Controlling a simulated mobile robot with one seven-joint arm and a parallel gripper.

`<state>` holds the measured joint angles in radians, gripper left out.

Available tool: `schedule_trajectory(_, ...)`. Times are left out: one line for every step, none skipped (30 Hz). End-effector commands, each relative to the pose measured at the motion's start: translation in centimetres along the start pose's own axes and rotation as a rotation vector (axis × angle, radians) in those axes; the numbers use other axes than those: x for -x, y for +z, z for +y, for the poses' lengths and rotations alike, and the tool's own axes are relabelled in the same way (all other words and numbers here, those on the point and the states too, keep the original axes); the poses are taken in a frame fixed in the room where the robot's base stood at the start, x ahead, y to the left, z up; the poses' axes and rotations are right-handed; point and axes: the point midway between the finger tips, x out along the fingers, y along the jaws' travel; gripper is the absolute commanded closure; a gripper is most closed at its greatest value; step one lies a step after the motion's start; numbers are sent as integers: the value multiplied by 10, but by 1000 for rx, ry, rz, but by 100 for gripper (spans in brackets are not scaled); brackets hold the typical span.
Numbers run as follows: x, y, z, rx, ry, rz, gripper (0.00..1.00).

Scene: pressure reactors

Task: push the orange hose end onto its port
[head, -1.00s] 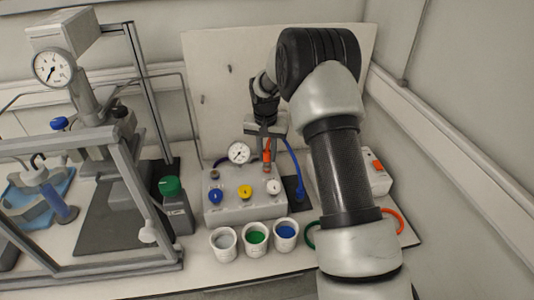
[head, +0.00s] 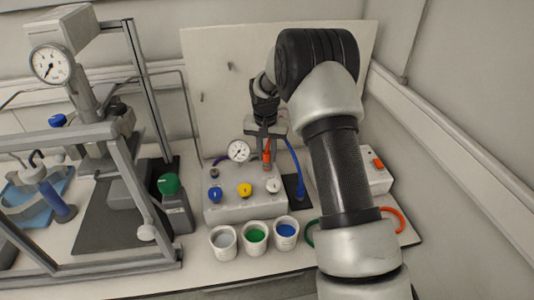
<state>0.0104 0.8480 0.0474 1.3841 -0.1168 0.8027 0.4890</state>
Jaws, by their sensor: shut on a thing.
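My gripper (head: 266,138) points down over the back right of a grey box (head: 235,207). It is shut on the orange hose end (head: 267,152), which stands about upright between the fingers. The hose end's lower tip is at the rear top of the box, behind the white knob (head: 273,186). The port under it is too small and covered to make out, so I cannot tell whether the tip is seated on it or just above it. The orange hose behind the gripper is mostly hidden.
A pressure gauge (head: 238,151) stands left of the hose end, and a blue hose (head: 296,170) runs down on the right. Blue (head: 214,195) and yellow (head: 245,190) knobs are on the box. Cups (head: 255,236) stand in front. A metal frame (head: 150,140) is at left.

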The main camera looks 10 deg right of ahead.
Motion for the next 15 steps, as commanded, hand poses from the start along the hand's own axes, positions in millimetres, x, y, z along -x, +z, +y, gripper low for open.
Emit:
schedule_trajectory(-2,0,0,0,0,0,97)
schedule_trajectory(-2,0,0,0,0,0,97)
schedule_trajectory(-2,0,0,0,0,0,74)
schedule_trajectory(-2,0,0,0,0,0,69)
schedule_trajectory(-2,0,0,0,0,0,64)
schedule_trajectory(-2,0,0,0,0,0,57)
schedule_trajectory(-2,0,0,0,0,0,55)
schedule_trajectory(-2,0,0,0,0,0,55)
schedule_trajectory(-2,0,0,0,0,0,55)
schedule_trajectory(-2,0,0,0,0,0,55)
schedule_trajectory(-2,0,0,0,0,0,55)
schedule_trajectory(-2,0,0,0,0,0,55)
schedule_trajectory(-2,0,0,0,0,0,55)
schedule_trajectory(-2,0,0,0,0,0,55)
schedule_trajectory(-1,0,0,0,0,0,55)
